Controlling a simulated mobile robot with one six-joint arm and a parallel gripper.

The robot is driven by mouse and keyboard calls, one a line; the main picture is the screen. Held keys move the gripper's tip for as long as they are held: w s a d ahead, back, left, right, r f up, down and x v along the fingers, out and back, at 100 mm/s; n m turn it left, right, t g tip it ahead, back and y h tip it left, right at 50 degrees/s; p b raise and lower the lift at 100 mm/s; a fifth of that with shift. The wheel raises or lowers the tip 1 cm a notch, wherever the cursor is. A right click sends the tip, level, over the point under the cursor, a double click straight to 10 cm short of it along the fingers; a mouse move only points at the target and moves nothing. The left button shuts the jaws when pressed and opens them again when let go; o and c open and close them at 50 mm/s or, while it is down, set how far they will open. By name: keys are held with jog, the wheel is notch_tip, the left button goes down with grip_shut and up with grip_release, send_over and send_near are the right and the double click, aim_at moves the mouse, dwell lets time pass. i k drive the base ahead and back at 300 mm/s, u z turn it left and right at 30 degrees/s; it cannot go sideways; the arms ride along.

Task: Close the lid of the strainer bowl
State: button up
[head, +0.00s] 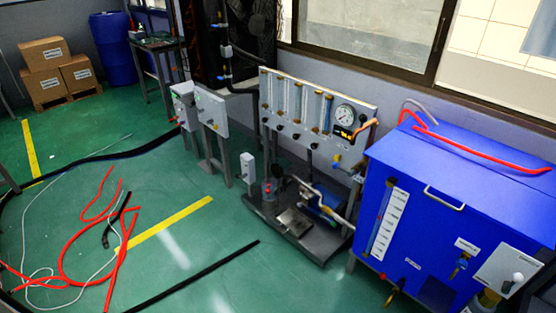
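No strainer bowl or lid can be made out with certainty. A small red and grey fitting (269,191) stands on the dark pump skid (295,226) and is too small to identify. My gripper is not in view.
A gauge panel (315,108) stands behind the skid. Red hoses (72,245) and a black hose (195,275) lie on the green floor at left. Cardboard boxes (45,54) and a blue drum (112,50) stand far back.

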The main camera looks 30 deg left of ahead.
aim_at(276, 169)
jog(key=k, duration=0.6)
jog(key=u, duration=0.35)
jog(key=i, duration=0.8)
jog(key=u, duration=0.75)
jog(key=i, duration=0.75)
jog(key=u, duration=0.8)
jog(key=i, duration=0.75)
jog(key=u, duration=0.65)
jog(key=i, duration=0.65)
jog(key=u, duration=0.3)
